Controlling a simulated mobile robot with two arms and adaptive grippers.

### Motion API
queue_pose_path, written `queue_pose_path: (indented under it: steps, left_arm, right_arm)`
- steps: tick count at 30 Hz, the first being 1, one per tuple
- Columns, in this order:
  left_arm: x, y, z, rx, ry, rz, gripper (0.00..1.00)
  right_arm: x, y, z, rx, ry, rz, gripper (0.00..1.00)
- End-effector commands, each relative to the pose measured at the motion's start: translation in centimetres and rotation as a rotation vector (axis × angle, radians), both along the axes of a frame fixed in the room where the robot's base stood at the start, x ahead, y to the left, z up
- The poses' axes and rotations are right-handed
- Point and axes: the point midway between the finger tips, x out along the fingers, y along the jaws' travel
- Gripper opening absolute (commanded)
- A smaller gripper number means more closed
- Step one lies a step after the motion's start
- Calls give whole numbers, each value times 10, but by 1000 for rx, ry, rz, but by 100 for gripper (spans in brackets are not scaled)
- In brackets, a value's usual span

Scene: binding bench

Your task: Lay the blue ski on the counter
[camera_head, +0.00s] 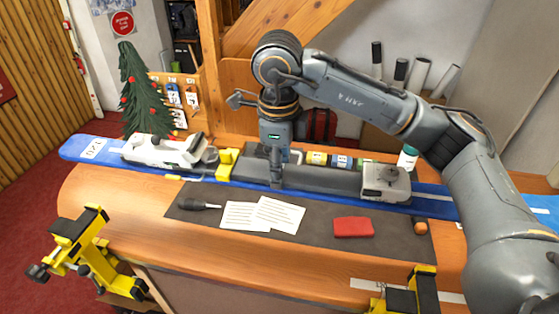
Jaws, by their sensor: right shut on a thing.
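The blue ski (430,192) stretches across the counter (130,217) in the head view, its left end reaching past the counter's left edge. A white and grey binding part (165,150) sits on it at the left and another (386,183) at the right. My right gripper (277,177) points down at the middle of the ski, between the two binding parts, and is shut on it. The fingertips are hard to make out. I cannot tell whether the ski touches the counter or is just above it. My left gripper is not in view.
A dark mat (325,227) holds papers (275,214), a red cloth (353,227) and a dark-handled tool (198,204). Yellow clamps stand at the front left (78,240) and front right (408,298). A small Christmas tree (143,95) and coloured tins (340,160) are behind the ski.

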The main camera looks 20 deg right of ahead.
Motion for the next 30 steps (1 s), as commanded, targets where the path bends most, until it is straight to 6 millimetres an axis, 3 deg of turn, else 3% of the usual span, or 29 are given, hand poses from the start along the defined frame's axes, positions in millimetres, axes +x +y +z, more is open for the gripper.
queue_pose_path:
  steps: [30]
  left_arm:
    - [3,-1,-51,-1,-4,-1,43]
  right_arm:
    - [0,0,-102,1,-3,0,0]
